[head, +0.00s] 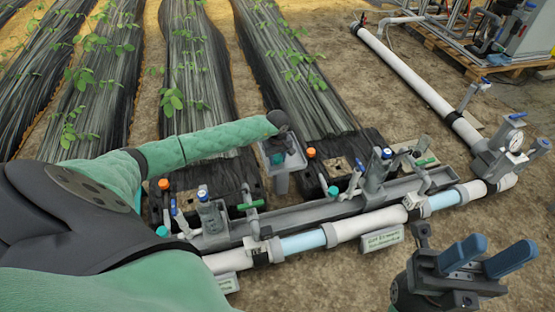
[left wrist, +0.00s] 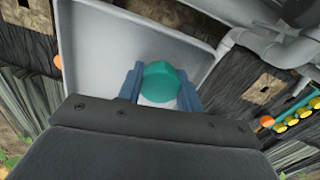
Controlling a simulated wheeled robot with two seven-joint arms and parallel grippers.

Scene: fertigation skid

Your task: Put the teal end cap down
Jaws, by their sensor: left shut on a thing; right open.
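The teal end cap (left wrist: 160,82) is between the blue fingers of my left gripper (left wrist: 160,92) in the left wrist view. The gripper is shut on it, over the pale floor of a grey tray (left wrist: 90,40). Whether the cap touches the tray floor, I cannot tell. In the head view my left gripper (head: 277,156) is at the small grey tray (head: 296,161) on a post, and the held cap is hidden there. My right gripper (head: 487,257) is open and empty at the lower right.
A pipe manifold with valves (head: 345,228) runs across the front, behind a label plate (head: 382,238). Another teal piece (head: 162,231) shows at its left end. Planted film-covered rows lie behind; bare soil is at the right.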

